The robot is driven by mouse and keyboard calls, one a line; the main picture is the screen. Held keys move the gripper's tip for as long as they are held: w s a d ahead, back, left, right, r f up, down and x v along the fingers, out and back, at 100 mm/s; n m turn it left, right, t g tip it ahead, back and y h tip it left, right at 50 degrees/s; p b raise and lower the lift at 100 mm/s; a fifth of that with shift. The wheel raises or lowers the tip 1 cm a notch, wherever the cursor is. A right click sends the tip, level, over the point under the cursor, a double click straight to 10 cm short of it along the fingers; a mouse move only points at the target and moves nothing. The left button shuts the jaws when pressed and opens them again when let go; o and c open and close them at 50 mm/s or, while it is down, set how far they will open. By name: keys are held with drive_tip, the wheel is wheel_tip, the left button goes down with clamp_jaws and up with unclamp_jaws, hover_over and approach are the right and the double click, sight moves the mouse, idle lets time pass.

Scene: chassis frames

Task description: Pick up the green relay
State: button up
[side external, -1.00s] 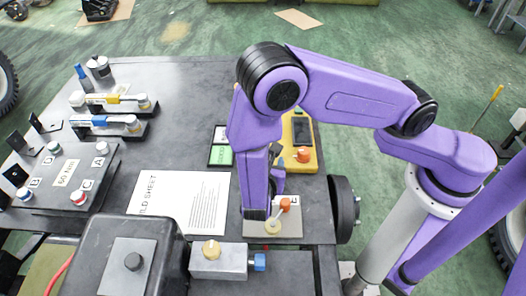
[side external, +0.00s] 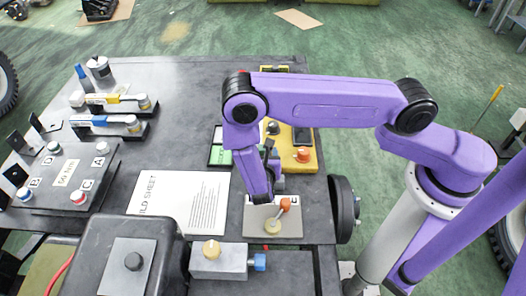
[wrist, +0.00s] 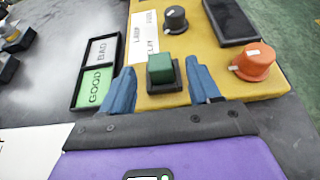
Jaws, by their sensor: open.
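The green relay (wrist: 161,69) is a small dark-green block seated in a black base on the yellow panel (wrist: 280,83). My gripper (wrist: 163,78) is open, with one blue finger to the left of the relay and one to the right in the wrist view. Gaps show between the fingers and the relay. In the side external view my gripper (side external: 272,163) is over the near left part of the yellow panel, partly hidden by my wrist, and I cannot make out the relay clearly there.
The panel also bears a black knob (wrist: 175,18), an orange knob (wrist: 253,61) and a dark rectangular screen (wrist: 230,20). A tray marked GOOD and BAD (wrist: 84,105) lies to the left. A grey plate with an orange-tipped lever (side external: 284,205) is nearer the camera.

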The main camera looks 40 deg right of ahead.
drive_tip(key=shift+x, duration=3.2)
drive_tip(key=shift+w+r, duration=0.1)
drive_tip(key=shift+r, duration=0.05)
clamp_jaws()
drive_tip(key=shift+r, duration=0.85)
drive_tip(key=s+d+r, duration=0.2)
drive_tip(key=s+r, duration=0.9)
drive_tip(key=s, duration=0.2)
drive_tip(key=shift+s, duration=0.4)
